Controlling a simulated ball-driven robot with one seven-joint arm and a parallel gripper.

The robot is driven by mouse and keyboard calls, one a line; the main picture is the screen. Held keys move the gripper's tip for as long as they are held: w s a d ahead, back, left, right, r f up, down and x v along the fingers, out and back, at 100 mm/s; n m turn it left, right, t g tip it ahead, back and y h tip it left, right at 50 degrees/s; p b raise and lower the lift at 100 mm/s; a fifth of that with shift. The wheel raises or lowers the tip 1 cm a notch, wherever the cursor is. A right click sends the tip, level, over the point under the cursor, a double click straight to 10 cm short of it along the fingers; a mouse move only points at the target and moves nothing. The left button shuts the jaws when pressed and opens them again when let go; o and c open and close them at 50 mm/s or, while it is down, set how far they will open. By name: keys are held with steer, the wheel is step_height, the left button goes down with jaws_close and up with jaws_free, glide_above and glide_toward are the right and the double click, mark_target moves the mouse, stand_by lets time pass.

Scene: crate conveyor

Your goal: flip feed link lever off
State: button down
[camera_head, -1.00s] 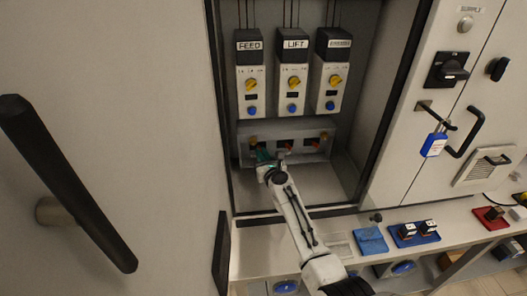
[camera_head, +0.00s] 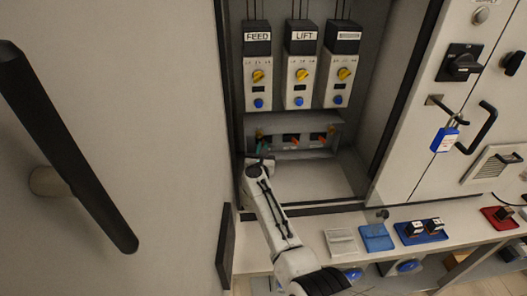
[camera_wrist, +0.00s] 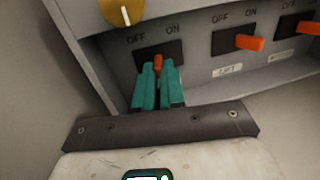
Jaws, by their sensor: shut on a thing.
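The feed link lever (camera_wrist: 158,62) is the orange lever of the leftmost switch in the wrist view. Its tip shows between my teal fingertips, near the middle of its dark slot, between the OFF and ON marks. My gripper (camera_wrist: 158,78) is shut on this lever; the fingers hide its lower part. In the head view my gripper (camera_head: 263,150) is at the left end of the link box (camera_head: 310,155), under the FEED unit (camera_head: 257,75). The FEED lever is hard to make out there.
The LIFT lever (camera_wrist: 249,42) beside it points right, towards ON, with a third orange lever (camera_wrist: 308,28) further right. A yellow knob (camera_wrist: 122,10) sits above the feed switch. The cabinet's side wall is close on the left. A blue padlock (camera_head: 445,139) hangs at the right.

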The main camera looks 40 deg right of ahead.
stand_by(0.4)
steer(key=c, duration=1.2)
jaws_free()
steer(key=shift+s+a, duration=0.1)
steer(key=p+v, duration=0.1)
steer(key=v, duration=0.6)
steer(key=shift+s+a+p, duration=0.1)
steer(key=shift+a+p, duration=0.05)
steer(key=shift+p, duration=0.25)
